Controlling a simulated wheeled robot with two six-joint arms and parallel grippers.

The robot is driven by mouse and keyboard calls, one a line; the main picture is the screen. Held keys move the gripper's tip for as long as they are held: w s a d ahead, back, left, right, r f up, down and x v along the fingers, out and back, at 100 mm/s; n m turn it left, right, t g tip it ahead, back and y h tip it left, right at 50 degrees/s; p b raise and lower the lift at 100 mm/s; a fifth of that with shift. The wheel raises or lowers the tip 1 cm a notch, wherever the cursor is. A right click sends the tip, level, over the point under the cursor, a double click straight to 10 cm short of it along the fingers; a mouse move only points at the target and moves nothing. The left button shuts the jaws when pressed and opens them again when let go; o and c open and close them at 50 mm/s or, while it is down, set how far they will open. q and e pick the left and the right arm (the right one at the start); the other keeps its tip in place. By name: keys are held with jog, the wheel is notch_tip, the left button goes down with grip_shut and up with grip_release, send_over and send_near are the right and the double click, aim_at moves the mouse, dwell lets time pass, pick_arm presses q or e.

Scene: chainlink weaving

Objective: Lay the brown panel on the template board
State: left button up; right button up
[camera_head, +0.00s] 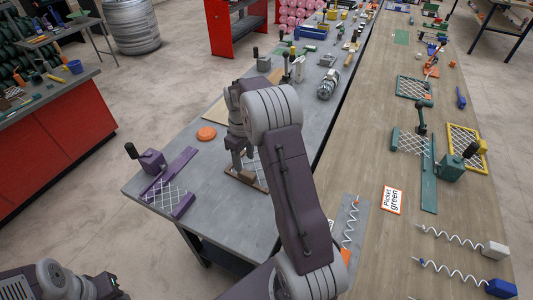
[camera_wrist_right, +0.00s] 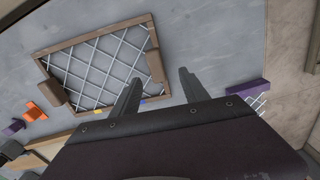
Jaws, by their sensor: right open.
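The brown panel is a brown frame with white wire mesh (camera_wrist_right: 95,36) and a brown block on each of two sides, flat on the grey table in the right wrist view. In the head view its brown edge (camera_head: 240,179) shows under my right gripper (camera_head: 240,168), and my arm hides part of it. A plain tan board (camera_head: 213,110), possibly the template board, lies behind the gripper. My left gripper (camera_head: 113,288) is at the bottom left, away from the table, its jaws unclear.
A purple mesh panel with a clamp (camera_head: 180,200) lies on the table's front left. An orange disc (camera_head: 206,133) lies left of my right gripper. A grey motor-like part (camera_head: 327,85) stands farther back. A wooden bench (camera_head: 370,150) with green and yellow mesh panels runs along the right.

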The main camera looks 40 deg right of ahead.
aim_at(246, 173)
jog(key=shift+w+d, duration=0.25)
jog(key=shift+d, duration=0.1)
jog(key=shift+w+a, duration=0.1)
notch_tip(246, 173, down, 3)
jog(key=shift+a+f, duration=0.15)
jog(key=shift+f, duration=0.4)
jog(key=f, duration=0.3)
jog(key=f+p, duration=0.1)
jog(key=f, duration=0.1)
jog(key=shift+d, duration=0.3)
jog(key=shift+r, duration=0.15)
grip_shut()
